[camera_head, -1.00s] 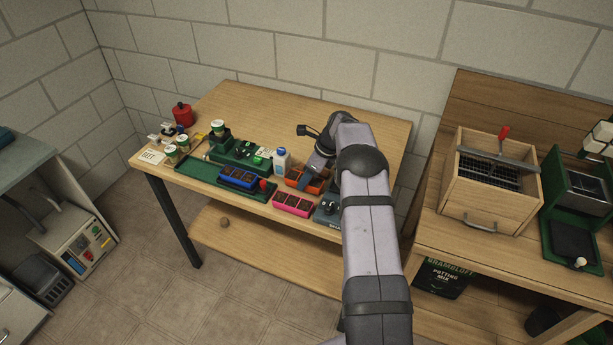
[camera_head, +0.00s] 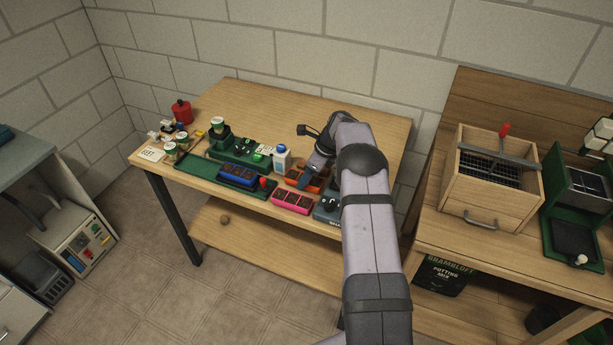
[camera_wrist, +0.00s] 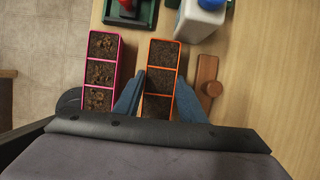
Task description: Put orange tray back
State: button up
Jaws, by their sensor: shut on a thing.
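The orange tray (camera_head: 295,184) lies on the wooden bench among other trays, partly covered by my gripper (camera_head: 308,181). In the wrist view, the orange tray (camera_wrist: 163,66) is a narrow row of soil-filled cells with an orange rim. My gripper's blue-grey fingers (camera_wrist: 158,100) stand on both long sides of it and are shut on it. The near end of the tray is hidden by the gripper body. I cannot tell whether the tray is clear of the bench.
A pink tray (camera_head: 292,203) lies just left of the orange one in the wrist view. A white bottle (camera_head: 281,160) stands close by. A blue tray (camera_head: 240,176) sits further left. A wooden piece with a knob (camera_wrist: 207,88) lies right of my fingers. The bench's back is clear.

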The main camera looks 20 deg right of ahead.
jog(key=o, duration=1.3)
jog(key=shift+b+v, duration=1.2)
jog(key=shift+v, duration=2.45)
jog(key=s+a+n, duration=0.2)
jog(key=s+a+r+n, duration=0.1)
jog(key=a+n, duration=0.1)
jog(key=s+a+r+n+g, duration=0.1)
jog(key=s+a+n, duration=0.1)
jog(key=shift+s+r+h, duration=0.15)
jog(key=shift+s+h, duration=0.2)
jog(key=shift+h, duration=0.05)
jog(key=s+a+n, duration=0.3)
jog(key=s+n, duration=0.4)
jog(key=s, duration=0.3)
jog(key=s+a+f+n+g+h, duration=0.1)
jog(key=s+a+n, duration=0.2)
jog(key=s+n, duration=0.4)
jog(key=s+a+n+g+h, duration=0.1)
jog(key=s+a+n, duration=0.2)
jog(key=s+n, duration=0.4)
jog(key=shift+s+a+f, duration=0.1)
jog(key=shift+s+a, duration=0.1)
jog(key=shift+s, duration=1.35)
jog(key=shift+s+a+f, duration=0.1)
jog(key=shift+s+a, duration=0.1)
jog(key=shift+s, duration=1.35)
